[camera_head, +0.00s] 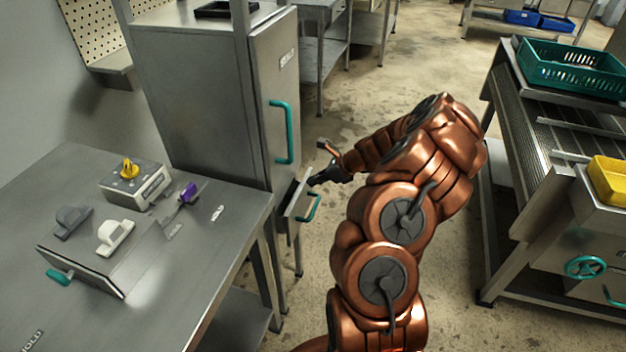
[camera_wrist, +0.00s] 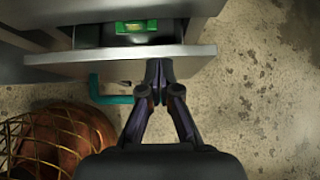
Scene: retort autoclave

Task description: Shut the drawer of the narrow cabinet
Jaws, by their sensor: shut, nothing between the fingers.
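The narrow cabinet (camera_head: 215,90) is tall and grey, with a teal vertical handle on its door. Its drawer (camera_head: 297,207), low on the front, stands partly out, with a teal handle (camera_head: 313,207) on its front panel. In the wrist view the drawer's front panel (camera_wrist: 110,56) runs across the top, and the teal handle (camera_wrist: 105,90) hangs out from it. My gripper (camera_head: 314,180) is shut and empty, at the drawer front. In the wrist view its fingertips (camera_wrist: 157,66) meet or overlap the panel's outer edge, right of the handle; contact is unclear.
A green object (camera_wrist: 137,27) lies inside the drawer. A steel table (camera_head: 190,260) with switch boxes stands at left. A conveyor bench (camera_head: 530,140) with a teal crate (camera_head: 570,68) and a yellow bin (camera_head: 608,180) stands at right. The floor between is clear.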

